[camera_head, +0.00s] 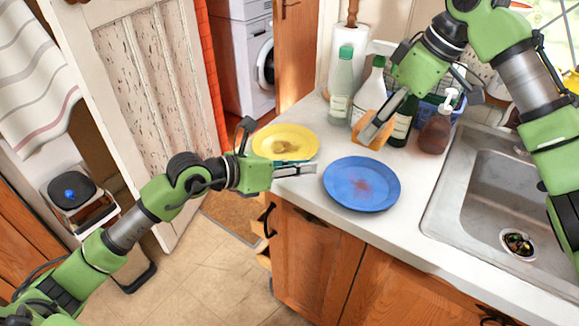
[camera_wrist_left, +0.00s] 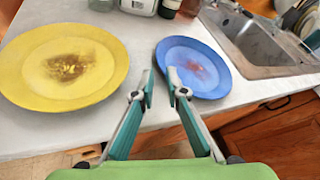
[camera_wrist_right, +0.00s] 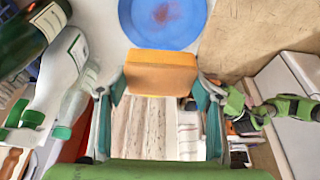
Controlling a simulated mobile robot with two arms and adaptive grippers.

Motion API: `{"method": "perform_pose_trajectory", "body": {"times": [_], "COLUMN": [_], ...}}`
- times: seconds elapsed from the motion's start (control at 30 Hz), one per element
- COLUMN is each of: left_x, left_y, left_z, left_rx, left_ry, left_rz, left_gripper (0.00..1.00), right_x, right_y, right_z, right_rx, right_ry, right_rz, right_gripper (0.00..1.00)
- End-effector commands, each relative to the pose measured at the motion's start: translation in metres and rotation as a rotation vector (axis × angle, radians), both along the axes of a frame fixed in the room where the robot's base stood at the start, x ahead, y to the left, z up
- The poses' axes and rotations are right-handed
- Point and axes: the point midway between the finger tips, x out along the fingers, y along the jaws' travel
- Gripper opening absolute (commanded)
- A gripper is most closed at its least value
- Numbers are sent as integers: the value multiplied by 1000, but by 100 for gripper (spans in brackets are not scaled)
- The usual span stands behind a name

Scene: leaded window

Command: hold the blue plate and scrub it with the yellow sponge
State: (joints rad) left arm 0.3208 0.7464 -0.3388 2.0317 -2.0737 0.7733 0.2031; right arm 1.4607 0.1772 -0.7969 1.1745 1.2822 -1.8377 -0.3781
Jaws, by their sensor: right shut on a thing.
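The blue plate (camera_head: 361,184) lies flat on the white counter with a reddish stain in its middle. It also shows in the left wrist view (camera_wrist_left: 192,68) and, partly cut off, in the right wrist view (camera_wrist_right: 163,18). My left gripper (camera_head: 312,168) is low at the counter's front edge, left of the blue plate. Its fingers are apart by a narrow gap with nothing gripped, pointing at the plate's near-left rim. My right gripper (camera_wrist_right: 160,85) is shut on the yellow-orange sponge (camera_wrist_right: 160,72), held above the counter behind the blue plate.
A yellow plate (camera_head: 300,134) with a brown stain lies left of the blue plate, close to my left gripper. Several bottles, among them a brown pump bottle (camera_head: 435,132), stand at the back. The steel sink (camera_head: 478,170) is on the right. Counter in front of the blue plate is clear.

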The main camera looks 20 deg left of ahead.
Motion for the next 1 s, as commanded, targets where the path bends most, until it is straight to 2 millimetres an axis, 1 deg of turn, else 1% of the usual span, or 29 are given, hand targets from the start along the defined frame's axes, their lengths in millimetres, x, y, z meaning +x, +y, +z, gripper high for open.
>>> {"method": "perform_pose_trajectory", "body": {"times": [0.03,0.2,0.4,0.57,0.83,0.87,0.9,1.0], "left_x": [8,30,47,53,54,54,54,53], "left_y": [-8,-28,-44,-49,-50,-50,-49,-49], "left_z": [-3,-14,-24,-27,-28,-28,-28,-28], "left_rx": [-5,-3,-2,-2,0,0,0,0], "left_ry": [0,0,-1,0,0,0,0,0], "left_rz": [-1,-1,0,0,-1,-1,-1,-1], "left_gripper": [13,13,13,13,13,8,0,0], "right_x": [0,0,0,0,0,0,0,0], "right_y": [0,0,0,0,0,0,0,0], "right_z": [0,0,0,0,0,0,0,0], "right_rx": [0,0,0,0,0,0,0,0], "right_ry": [0,0,0,0,0,0,0,0], "right_rz": [0,0,0,0,0,0,0,0], "right_gripper": [43,43,43,43,43,43,43,43]}}
